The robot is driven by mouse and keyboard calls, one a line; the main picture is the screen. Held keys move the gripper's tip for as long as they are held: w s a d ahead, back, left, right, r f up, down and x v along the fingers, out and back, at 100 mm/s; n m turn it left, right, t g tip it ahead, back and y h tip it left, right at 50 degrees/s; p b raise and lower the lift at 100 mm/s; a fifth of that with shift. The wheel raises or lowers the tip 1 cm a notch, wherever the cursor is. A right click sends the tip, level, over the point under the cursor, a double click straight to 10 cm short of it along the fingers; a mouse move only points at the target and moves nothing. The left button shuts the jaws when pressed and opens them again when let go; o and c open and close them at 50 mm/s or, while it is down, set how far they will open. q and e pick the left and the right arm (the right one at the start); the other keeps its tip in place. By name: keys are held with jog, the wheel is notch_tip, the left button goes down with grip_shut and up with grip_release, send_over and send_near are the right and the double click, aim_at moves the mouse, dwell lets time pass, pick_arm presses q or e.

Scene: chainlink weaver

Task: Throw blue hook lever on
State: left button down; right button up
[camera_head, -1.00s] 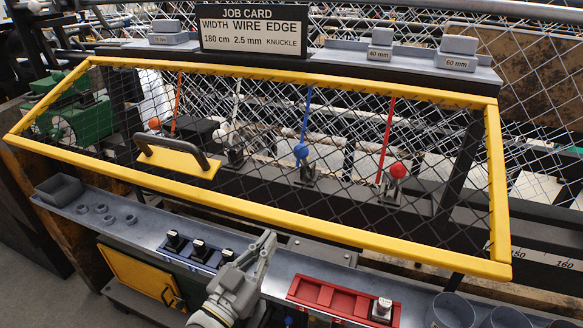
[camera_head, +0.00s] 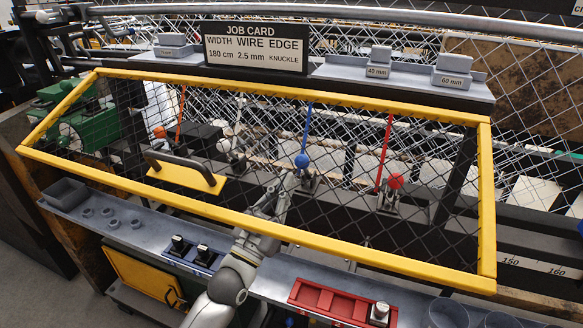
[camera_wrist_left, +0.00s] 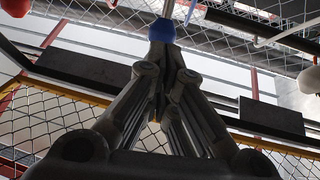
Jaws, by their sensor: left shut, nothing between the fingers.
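The blue hook lever (camera_head: 302,160) has a round blue knob, with a blue rod above it, behind the guard mesh in the head view. Its knob (camera_wrist_left: 162,31) also shows at the top middle of the left wrist view. My left gripper (camera_head: 286,182) is shut and empty, just below and left of the knob in the head view. In the left wrist view its fingertips (camera_wrist_left: 164,62) meet right at the knob's edge. I cannot tell whether they touch it. My right gripper is not in view.
A yellow-framed mesh guard (camera_head: 350,246) with a handle covers the lever row. A red lever knob (camera_head: 396,181) stands to the right; white (camera_head: 224,145) and orange (camera_head: 160,132) knobs stand to the left. A red tray (camera_head: 330,300) lies on the front shelf.

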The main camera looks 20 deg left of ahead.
pick_arm(q)
jog(key=shift+p+x, duration=0.35)
jog(key=shift+x, duration=1.2)
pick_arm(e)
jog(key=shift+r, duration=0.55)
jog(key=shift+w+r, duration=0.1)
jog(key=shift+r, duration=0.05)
